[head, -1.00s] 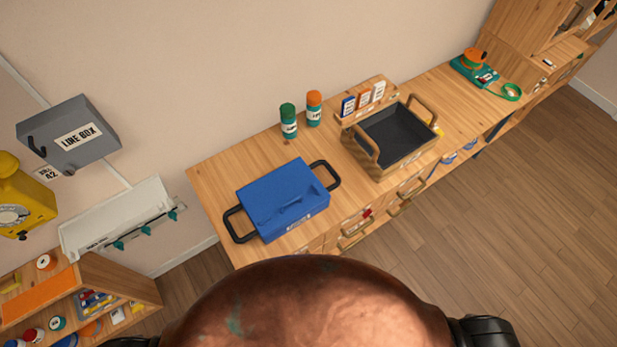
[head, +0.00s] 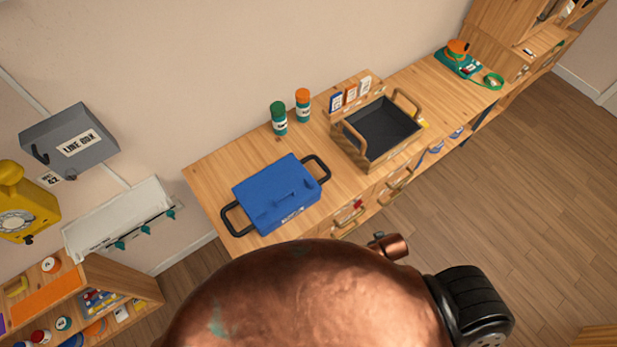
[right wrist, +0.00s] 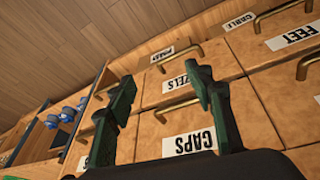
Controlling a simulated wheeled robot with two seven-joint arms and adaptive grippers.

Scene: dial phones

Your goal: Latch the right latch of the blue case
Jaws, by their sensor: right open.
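The blue case (head: 278,192) lies on the wooden counter (head: 215,165) with its lid closed and a black handle at each end. A white label shows on its front side. Its latches are too small to make out in the head view. My right gripper (right wrist: 160,90) is open and empty in the right wrist view, in front of labelled wooden drawers. The case is not in the right wrist view. My left gripper is not in view.
An open wooden tray (head: 377,133) stands right of the case. A green-capped bottle (head: 279,118) and an orange-capped bottle (head: 302,106) stand behind. Drawers with brass handles (right wrist: 180,110) fill the right wrist view. My copper-coloured body covers the bottom middle of the head view.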

